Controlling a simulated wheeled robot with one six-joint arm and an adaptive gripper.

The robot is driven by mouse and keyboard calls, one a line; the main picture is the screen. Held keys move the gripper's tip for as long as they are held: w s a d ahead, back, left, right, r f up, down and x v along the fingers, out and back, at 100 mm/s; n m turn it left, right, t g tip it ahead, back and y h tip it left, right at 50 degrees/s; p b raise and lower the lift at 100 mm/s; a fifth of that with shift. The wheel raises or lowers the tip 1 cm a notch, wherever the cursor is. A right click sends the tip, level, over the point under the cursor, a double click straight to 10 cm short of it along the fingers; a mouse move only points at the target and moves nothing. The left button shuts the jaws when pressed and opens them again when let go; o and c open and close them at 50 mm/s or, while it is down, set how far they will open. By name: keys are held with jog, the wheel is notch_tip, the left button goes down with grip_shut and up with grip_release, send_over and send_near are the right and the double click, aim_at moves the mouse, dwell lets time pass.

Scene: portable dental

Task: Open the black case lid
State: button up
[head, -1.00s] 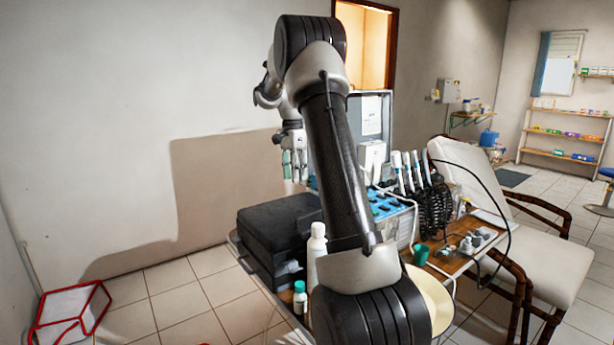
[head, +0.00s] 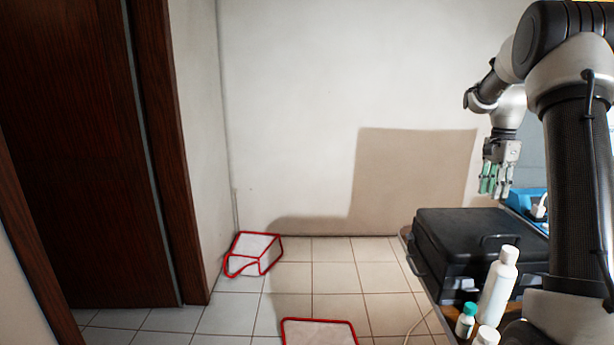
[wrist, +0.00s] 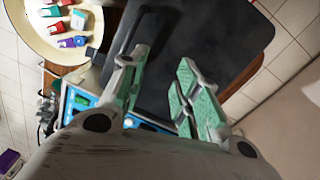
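The black case (head: 455,235) sits shut on the cart's wooden top at the right of the head view. Its dark handle shows on the side facing the bottles. My gripper (head: 495,180) hangs above the case's far right part, fingers pointing down, clear of the lid. In the wrist view, the dark lid (wrist: 220,35) lies beyond the fingers. My gripper (wrist: 162,75) is open there, its green-padded fingers apart with nothing between them.
A white bottle (head: 498,288) and a small teal-capped bottle (head: 466,319) stand near the case's front. A blue-topped unit (head: 525,200) is behind it. Red-edged white objects (head: 254,254) lie on the floor. A round cream tray (wrist: 35,40) holds several coloured items.

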jog(key=s+a+r+n+t, duration=0.1)
jog(key=s+a+n, duration=0.4)
jog(key=s, duration=0.5)
jog(key=s+a+r+n+t, duration=0.2)
jog(key=s+a+n, duration=0.3)
jog(key=s+a, duration=0.3)
jog(key=s+a+r+n+t, duration=0.2)
jog(key=s+a+n, duration=0.4)
jog(key=s, duration=0.8)
jog(key=shift+s+a+r, duration=0.25)
jog(key=shift+a+r, duration=0.4)
jog(key=shift+r, duration=0.1)
